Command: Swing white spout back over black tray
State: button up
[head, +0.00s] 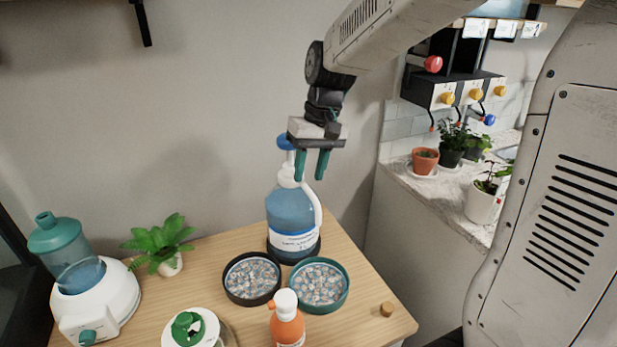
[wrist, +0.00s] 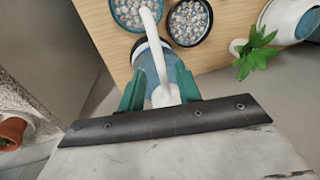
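A blue bottle (head: 292,212) with a white label and a white pump top stands on the wooden table. Its white spout (head: 316,203) curves down to the right, on the teal tray's side. In the wrist view the spout (wrist: 153,35) reaches over the right part of the teal tray (wrist: 125,29). The black tray (head: 252,303) sits to the left of the teal tray (head: 330,309); both hold pebbles. My gripper (head: 310,178) points down at the pump top, its teal fingers apart. In the wrist view the white pump top shows between the fingers (wrist: 160,88); contact cannot be told.
An orange bottle (head: 287,328) with a white cap stands in front of the trays. A white-and-green container (head: 190,330), a small fern (head: 160,243) and a white machine with a teal tank (head: 97,300) are to the left. A cork (head: 387,309) lies near the right table edge.

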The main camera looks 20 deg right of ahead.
jog(key=shift+a+f, duration=0.2)
jog(key=shift+f, duration=0.9)
jog(key=shift+c, duration=0.3)
grip_shut()
